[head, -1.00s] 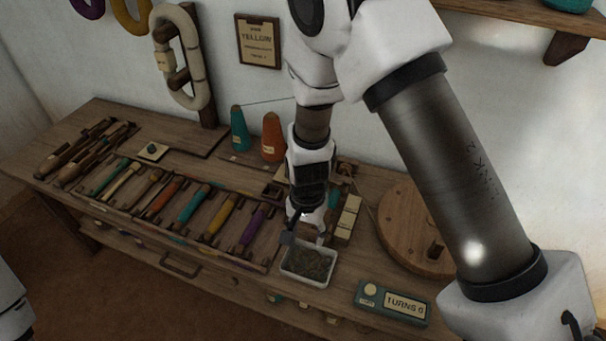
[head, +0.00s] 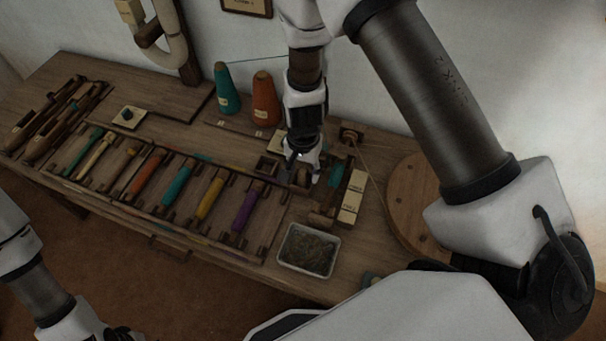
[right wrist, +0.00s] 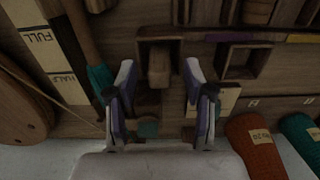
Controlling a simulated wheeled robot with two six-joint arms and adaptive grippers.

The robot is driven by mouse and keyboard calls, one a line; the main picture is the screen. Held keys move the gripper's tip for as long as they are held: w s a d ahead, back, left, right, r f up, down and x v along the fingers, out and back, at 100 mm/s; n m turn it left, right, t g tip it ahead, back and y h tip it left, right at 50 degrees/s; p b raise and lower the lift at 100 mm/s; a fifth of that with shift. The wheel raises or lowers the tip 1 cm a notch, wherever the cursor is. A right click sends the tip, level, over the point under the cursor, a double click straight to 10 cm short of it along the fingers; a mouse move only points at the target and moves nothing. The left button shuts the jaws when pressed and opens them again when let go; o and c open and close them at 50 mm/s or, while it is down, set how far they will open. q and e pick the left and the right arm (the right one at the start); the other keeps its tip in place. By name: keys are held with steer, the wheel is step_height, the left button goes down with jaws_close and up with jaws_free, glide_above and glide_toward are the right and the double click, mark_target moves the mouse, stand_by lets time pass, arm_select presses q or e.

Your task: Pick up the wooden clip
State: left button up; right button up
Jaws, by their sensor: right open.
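My right gripper (head: 306,178) is open above the back right part of the bench, fingers pointing down. In the right wrist view its two fingers (right wrist: 160,72) stand apart on either side of a small wooden block (right wrist: 159,66), which looks like the wooden clip. The block sits at a dark wooden holder and is not gripped. In the head view the gripper partly hides this spot, so the clip is hard to make out there. My left arm shows at the lower left of the head view; its gripper is not clearly visible.
A white tray (head: 285,258) stands in front of my right gripper. The FULL/HALF gauge (head: 351,197) and a round wooden disc (head: 398,205) lie to its right. Orange (head: 265,100) and teal (head: 226,92) cones stand behind left. A rack of coloured bobbins (head: 176,184) fills the left.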

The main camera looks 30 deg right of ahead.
steer(key=shift+f, duration=0.5)
steer(key=shift+r, duration=0.1)
steer(key=c, duration=0.9)
steer(key=shift+c, duration=0.2)
steer(key=shift+r, duration=0.1)
